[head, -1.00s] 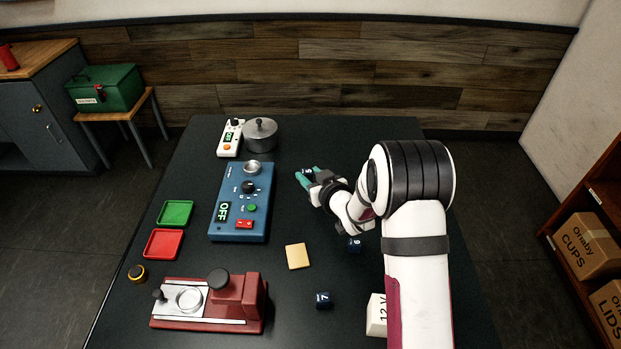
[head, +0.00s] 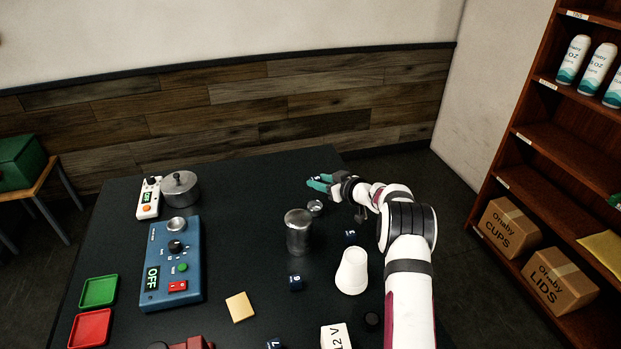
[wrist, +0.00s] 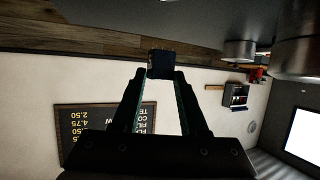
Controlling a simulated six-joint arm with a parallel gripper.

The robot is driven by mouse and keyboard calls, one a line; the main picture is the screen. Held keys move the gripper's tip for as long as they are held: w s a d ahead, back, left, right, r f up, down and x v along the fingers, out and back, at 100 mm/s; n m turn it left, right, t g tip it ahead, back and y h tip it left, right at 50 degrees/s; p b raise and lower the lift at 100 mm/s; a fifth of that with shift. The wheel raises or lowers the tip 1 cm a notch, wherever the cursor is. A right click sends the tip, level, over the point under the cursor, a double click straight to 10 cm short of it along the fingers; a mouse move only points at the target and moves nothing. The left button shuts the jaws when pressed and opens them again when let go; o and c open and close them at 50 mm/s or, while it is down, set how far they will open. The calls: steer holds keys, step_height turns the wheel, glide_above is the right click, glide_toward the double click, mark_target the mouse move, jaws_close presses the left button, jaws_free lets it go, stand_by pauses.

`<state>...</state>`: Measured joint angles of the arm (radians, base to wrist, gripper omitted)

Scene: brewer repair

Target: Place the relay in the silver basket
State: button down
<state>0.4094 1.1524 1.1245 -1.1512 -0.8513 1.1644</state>
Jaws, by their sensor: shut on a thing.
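My gripper (head: 318,184) is shut on a small dark block, the relay (wrist: 160,63). It is held above the far part of the black table. In the wrist view the block sits between both fingertips; in the head view it is too small to read. A small silver cup (head: 315,207) stands just below and in front of my gripper. A taller silver canister (head: 298,232) stands nearer. Another silver bowl (head: 177,225) sits on the blue machine. I cannot tell which of these is the silver basket.
The blue machine (head: 172,265) and a lidded pot (head: 180,189) are left. The table's (head: 240,180) back middle is clear.

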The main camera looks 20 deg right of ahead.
glide_above(320, 210)
steer(key=shift+f, duration=3.05)
steer(key=shift+c, duration=1.8)
jaws_free()
steer(key=shift+r, duration=0.1)
step_height(320, 210, up, 7)
steer(key=shift+f, duration=0.1)
